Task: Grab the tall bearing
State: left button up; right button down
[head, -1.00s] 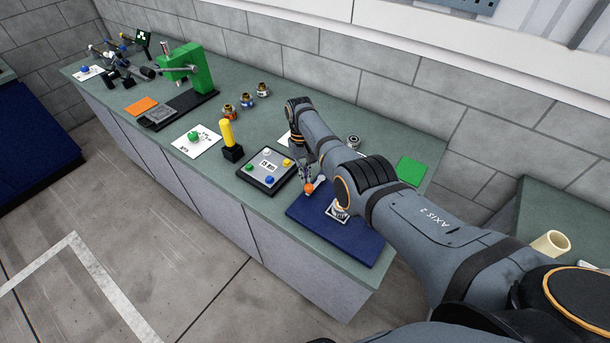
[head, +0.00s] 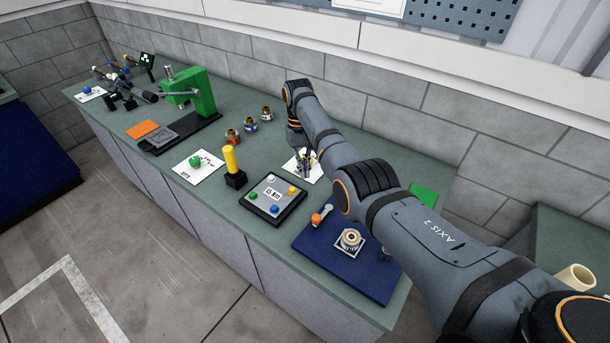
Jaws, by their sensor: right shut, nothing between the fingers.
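My right gripper (head: 306,164) is shut and empty, pointing down over a white card (head: 291,167) on the bench. I cannot tell how far above the card it is. A round metal part with a copper-coloured ring (head: 350,238) sits in a square holder on the blue mat, apart from the gripper. No part can be picked out for certain as the tall bearing. The silvery ring part seen earlier at the back of the bench is now hidden behind my right arm. My left gripper is not in view.
The blue mat (head: 322,262) also holds an orange-ended lever (head: 318,218). A button panel (head: 274,197), a yellow-handled block (head: 232,166), several small spools (head: 251,125) and a green press (head: 192,92) stand to the left. A green pad (head: 424,194) lies right of my arm.

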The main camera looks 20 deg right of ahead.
aim_at(351, 239)
jog(key=k+j, duration=0.2)
jog(key=k, duration=0.3)
jog(key=k+j, duration=0.2)
jog(key=k, duration=0.25)
